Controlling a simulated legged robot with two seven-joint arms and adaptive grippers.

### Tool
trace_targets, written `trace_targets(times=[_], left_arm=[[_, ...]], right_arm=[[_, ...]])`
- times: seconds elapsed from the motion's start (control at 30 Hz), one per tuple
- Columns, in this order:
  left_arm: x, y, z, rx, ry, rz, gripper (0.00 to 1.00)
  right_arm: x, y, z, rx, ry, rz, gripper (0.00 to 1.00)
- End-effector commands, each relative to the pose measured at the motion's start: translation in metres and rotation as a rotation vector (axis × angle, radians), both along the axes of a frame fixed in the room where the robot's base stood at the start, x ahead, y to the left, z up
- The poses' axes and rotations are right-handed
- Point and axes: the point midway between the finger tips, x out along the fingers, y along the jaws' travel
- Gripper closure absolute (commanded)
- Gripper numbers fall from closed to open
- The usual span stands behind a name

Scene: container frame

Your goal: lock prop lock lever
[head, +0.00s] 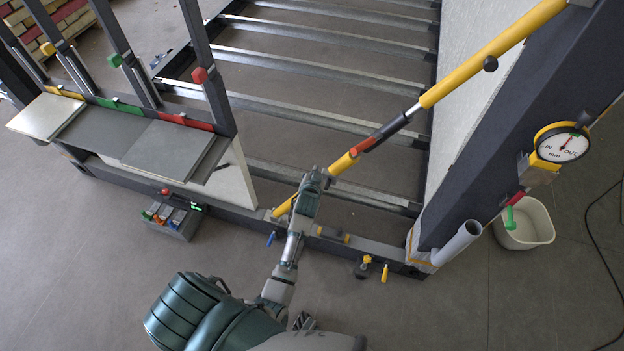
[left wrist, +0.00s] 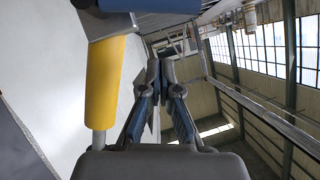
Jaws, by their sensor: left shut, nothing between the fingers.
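The prop (head: 480,65) is a yellow tube running diagonally from the upper right down to the frame's bottom beam in the head view. A dark collar on it carries a red-orange lever (head: 369,144). The prop's yellow tube (left wrist: 104,85) passes left of the fingers there. Contact cannot be told.
A dial gauge (head: 562,145) is on the right post, above a white bucket (head: 524,224). Grey panels (head: 170,148) and upright posts stand at the left. A small tool box (head: 172,220) is on the floor. Metal crossbars (head: 330,72) lie behind the prop.

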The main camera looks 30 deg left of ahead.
Motion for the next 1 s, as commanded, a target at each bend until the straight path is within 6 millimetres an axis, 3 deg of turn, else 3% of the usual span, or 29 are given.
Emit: trace_targets(times=[0.1, 0.3, 0.87, 1.0], left_arm=[[-0.005, 0.006, -0.020, 0.000, 0.003, 0.001, 1.00], [-0.010, 0.011, -0.035, -0.001, 0.001, 0.001, 1.00], [-0.011, 0.012, -0.038, -0.014, -0.003, 0.000, 1.00], [-0.011, 0.015, -0.039, -0.051, -0.011, 0.001, 1.00]], right_arm=[[0.005, 0.001, 0.002, 0.000, -0.002, -0.001, 0.51], [0.010, 0.002, 0.006, 0.000, -0.004, -0.002, 0.51], [0.010, 0.002, 0.008, 0.000, -0.006, -0.001, 0.51], [0.001, 0.000, 0.000, -0.001, 0.001, 0.000, 0.51]])
